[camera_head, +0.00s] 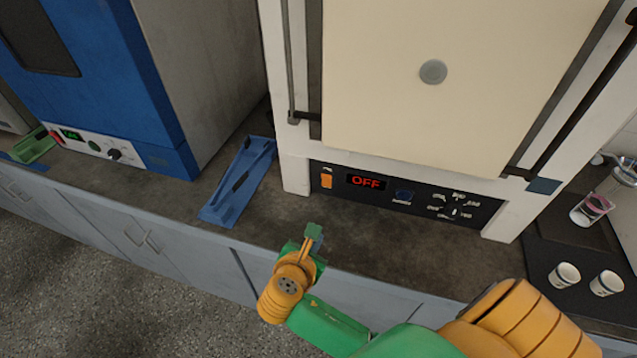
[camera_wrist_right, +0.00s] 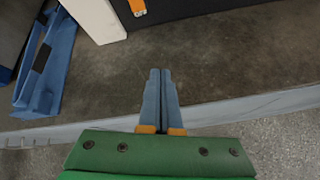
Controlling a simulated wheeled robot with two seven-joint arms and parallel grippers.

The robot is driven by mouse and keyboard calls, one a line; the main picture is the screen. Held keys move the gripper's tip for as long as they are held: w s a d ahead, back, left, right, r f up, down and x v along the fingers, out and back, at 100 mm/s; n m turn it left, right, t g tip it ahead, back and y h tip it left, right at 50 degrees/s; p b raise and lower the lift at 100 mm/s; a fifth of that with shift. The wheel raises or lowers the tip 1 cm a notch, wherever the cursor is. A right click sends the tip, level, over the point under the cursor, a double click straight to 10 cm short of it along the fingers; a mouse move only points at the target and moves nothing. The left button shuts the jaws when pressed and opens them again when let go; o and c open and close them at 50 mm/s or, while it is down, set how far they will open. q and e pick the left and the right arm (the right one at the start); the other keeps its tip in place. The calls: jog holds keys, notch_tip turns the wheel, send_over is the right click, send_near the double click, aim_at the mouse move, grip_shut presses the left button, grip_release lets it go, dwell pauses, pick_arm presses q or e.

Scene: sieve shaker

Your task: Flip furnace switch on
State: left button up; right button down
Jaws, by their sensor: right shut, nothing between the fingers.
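The furnace (camera_head: 297,158) is a large white box with a cream door, standing on the counter in the head view. Its black control panel (camera_head: 415,197) has a red display (camera_head: 366,182) reading OFF. The orange switch (camera_head: 326,181) is at the panel's left end. The switch also shows at the top edge of the right wrist view (camera_wrist_right: 137,7). My right gripper (camera_head: 312,236) is shut and empty, in front of and below the switch, apart from the panel. Its closed blue fingers show in the wrist view (camera_wrist_right: 160,75). My left gripper is not in view.
A blue tray (camera_head: 226,205) lies on the counter left of the furnace. A blue oven (camera_head: 110,75) stands farther left, beside a green holder (camera_head: 38,148). The counter before the panel is clear.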

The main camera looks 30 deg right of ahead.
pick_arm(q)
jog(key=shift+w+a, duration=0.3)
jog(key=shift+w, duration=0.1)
pick_arm(e)
jog(key=w+r+n, duration=0.1)
jog(key=w+r+n+h, duration=0.1)
jog(key=r, duration=0.1)
jog(key=w+r+n+t, duration=0.1)
jog(key=shift+a+r+n+h, duration=0.15)
jog(key=shift+a+n+h, duration=0.15)
jog(key=shift+a+h, duration=0.1)
jog(key=shift+d, duration=0.15)
send_near(326, 179)
jog(key=f, duration=0.1)
jog(key=d+f, duration=0.1)
jog(key=f+b, duration=0.1)
jog(key=f, duration=0.1)
jog(key=shift+w+d, duration=0.25)
jog(key=shift+w, duration=0.1)
jog(key=shift+w+d+r+p, duration=0.5)
jog(key=shift+w+d+r, duration=0.05)
jog(key=shift+w+d, duration=0.35)
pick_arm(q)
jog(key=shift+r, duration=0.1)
pick_arm(e)
jog(key=shift+w+d+r, duration=0.15)
jog(key=shift+w+d, duration=0.2)
jog(key=shift+d, duration=0.1)
